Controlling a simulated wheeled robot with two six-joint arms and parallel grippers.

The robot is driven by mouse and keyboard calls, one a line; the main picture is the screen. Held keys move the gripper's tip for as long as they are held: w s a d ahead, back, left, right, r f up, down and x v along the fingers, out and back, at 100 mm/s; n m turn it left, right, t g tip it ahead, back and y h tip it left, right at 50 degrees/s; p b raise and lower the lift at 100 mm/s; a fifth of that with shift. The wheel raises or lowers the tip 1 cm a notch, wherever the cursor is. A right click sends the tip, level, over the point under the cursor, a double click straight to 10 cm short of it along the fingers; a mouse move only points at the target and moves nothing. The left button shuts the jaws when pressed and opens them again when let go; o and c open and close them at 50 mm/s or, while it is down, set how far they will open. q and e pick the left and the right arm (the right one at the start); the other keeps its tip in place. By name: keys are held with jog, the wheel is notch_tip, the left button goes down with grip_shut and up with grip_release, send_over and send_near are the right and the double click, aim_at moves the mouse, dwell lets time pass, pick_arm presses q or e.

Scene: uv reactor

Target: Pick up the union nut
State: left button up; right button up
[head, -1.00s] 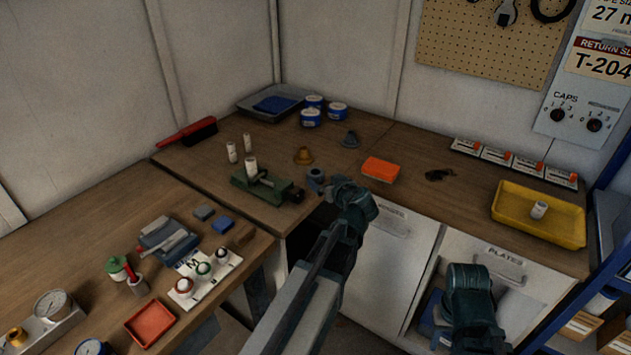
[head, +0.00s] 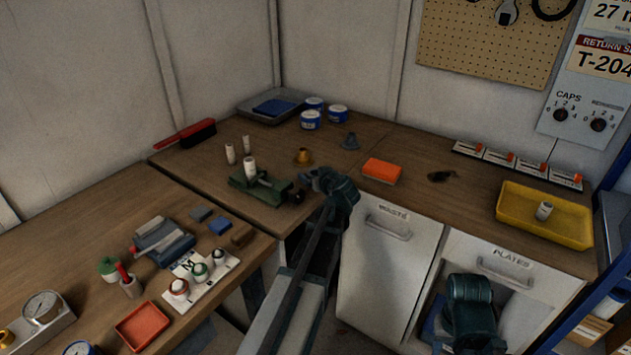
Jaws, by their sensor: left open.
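My left gripper (head: 317,181) is over the front edge of the back bench, just right of the green vise (head: 262,188). Its jaws are open, though the fingers are small and dark here. A small blue-grey round part shows at its tip, mostly hidden. I cannot tell for sure whether it is the union nut or part of the gripper.
A white cylinder (head: 250,166) stands at the vise. An orange block (head: 382,171) lies right of my left gripper. A yellow tray (head: 545,231) holds a white piece at the right. Blue-and-white tubs (head: 311,120) stand at the back.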

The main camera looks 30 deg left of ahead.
pick_arm(q)
jog(key=shift+c, duration=0.4)
jog(key=shift+w, duration=0.1)
jog(key=c, duration=1.3)
jog(key=shift+c, duration=0.2)
